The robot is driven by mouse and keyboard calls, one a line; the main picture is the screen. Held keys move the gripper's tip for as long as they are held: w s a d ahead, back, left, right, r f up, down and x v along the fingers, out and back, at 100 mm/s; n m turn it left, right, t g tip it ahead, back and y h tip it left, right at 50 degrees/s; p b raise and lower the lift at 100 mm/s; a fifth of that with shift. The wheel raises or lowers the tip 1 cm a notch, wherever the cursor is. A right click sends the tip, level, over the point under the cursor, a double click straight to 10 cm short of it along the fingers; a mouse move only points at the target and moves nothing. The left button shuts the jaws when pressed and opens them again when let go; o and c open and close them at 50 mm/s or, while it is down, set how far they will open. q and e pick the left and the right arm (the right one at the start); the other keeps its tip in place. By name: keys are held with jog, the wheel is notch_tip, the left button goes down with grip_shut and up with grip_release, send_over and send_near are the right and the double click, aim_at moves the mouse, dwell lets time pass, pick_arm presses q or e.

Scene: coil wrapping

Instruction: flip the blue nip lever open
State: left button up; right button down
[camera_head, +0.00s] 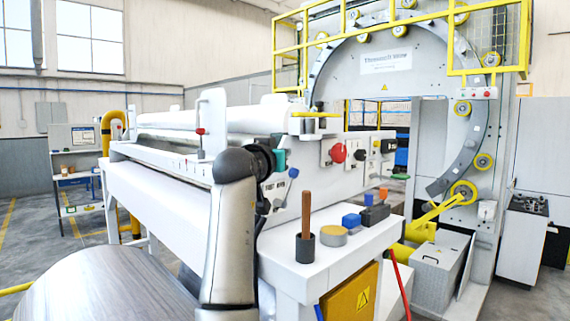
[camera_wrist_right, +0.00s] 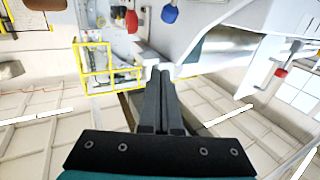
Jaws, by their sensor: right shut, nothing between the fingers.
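The blue nip lever shows as a small round blue knob (camera_head: 293,172) on the machine's end panel in the head view. In the right wrist view, its blue knob (camera_wrist_right: 169,13) hangs near the top edge, beyond the fingertips and apart from them. My right gripper (camera_wrist_right: 161,68) is shut, its two dark fingers together and empty. In the head view my arm rises in the foreground, with its dark wrist just left of the blue knob; the fingers cannot be made out there. My left gripper is in neither view.
A red knob (camera_head: 338,153) sits right of the blue one; it also shows in the wrist view (camera_wrist_right: 131,20). Below, a white shelf (camera_head: 325,262) bears a dark cup (camera_head: 304,247) with a wooden handle, a round tin (camera_head: 333,236) and blue blocks. A roller (camera_head: 185,120) extends left.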

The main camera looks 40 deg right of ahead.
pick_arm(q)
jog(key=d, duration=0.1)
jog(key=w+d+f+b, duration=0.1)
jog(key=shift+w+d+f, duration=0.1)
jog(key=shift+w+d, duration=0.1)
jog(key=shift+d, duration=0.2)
pick_arm(e)
jog(key=s+a+r, duration=0.2)
jog(key=shift+s+a+r, duration=0.2)
jog(key=shift+s+a, duration=0.05)
jog(key=shift+a, duration=0.15)
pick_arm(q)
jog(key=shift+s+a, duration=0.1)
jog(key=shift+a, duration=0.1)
pick_arm(e)
jog(key=shift+a, duration=0.1)
